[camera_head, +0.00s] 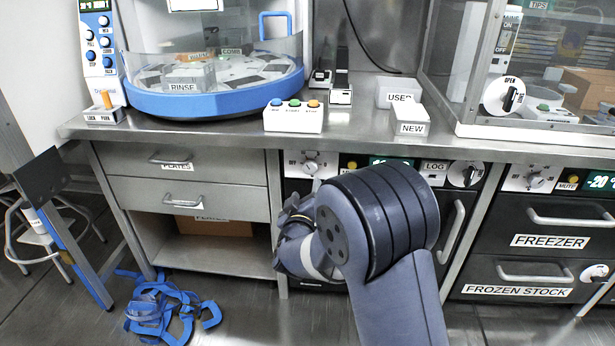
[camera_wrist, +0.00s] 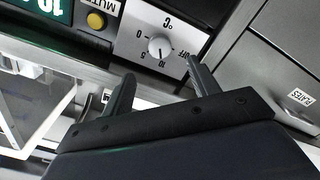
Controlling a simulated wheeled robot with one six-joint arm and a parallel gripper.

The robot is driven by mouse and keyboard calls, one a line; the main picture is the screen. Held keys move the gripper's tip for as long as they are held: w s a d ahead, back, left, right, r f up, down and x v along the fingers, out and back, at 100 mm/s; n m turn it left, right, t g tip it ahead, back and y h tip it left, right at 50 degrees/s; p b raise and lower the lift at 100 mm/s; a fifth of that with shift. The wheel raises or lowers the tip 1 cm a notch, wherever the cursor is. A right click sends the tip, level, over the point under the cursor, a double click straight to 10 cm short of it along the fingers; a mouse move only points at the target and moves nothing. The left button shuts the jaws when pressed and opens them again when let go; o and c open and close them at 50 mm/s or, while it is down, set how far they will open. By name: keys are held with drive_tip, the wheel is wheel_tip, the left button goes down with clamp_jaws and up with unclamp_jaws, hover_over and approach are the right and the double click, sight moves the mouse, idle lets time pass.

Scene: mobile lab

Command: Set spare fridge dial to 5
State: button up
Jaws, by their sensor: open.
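A round white temperature dial (camera_head: 311,168) sits on a white plate at the left end of the middle under-counter unit's control strip. In the wrist view the dial (camera_wrist: 160,47) appears turned over, with OFF, 0, 5 and 10 marked around it and a °C sign. In the head view my arm hides most of the gripper and the unit's door. No label naming the unit as spare is readable.
A yellow MUTE button (camera_wrist: 96,20) and a green display (camera_wrist: 52,8) sit beside the dial. The PLATES drawer (camera_head: 185,165) adjoins the unit. A freezer (camera_head: 550,241) with a similar dial (camera_head: 536,181) stands at right. Blue straps (camera_head: 160,310) lie on the floor.

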sight(310, 170)
drive_tip(key=w, duration=0.3)
drive_tip(key=w+b, duration=0.1)
drive_tip(key=w, duration=0.2)
drive_tip(key=w+b, duration=0.1)
drive_tip(key=w, duration=0.2)
drive_tip(key=shift+w+d, duration=0.2)
drive_tip(key=shift+d, duration=0.05)
drive_tip(key=c, duration=1)
drive_tip(key=shift+m, duration=0.4)
drive_tip(key=m+b, duration=0.1)
drive_tip(key=m, duration=0.4)
drive_tip(key=shift+a+f+m+b, duration=0.1)
drive_tip(key=shift+f+m+b, duration=0.05)
drive_tip(key=shift+m+b, duration=0.15)
drive_tip(key=m+b, duration=0.2)
drive_tip(key=m, duration=0.3)
drive_tip(key=shift+a, duration=0.1)
drive_tip(key=shift+m, duration=0.3)
drive_tip(key=o, duration=1)
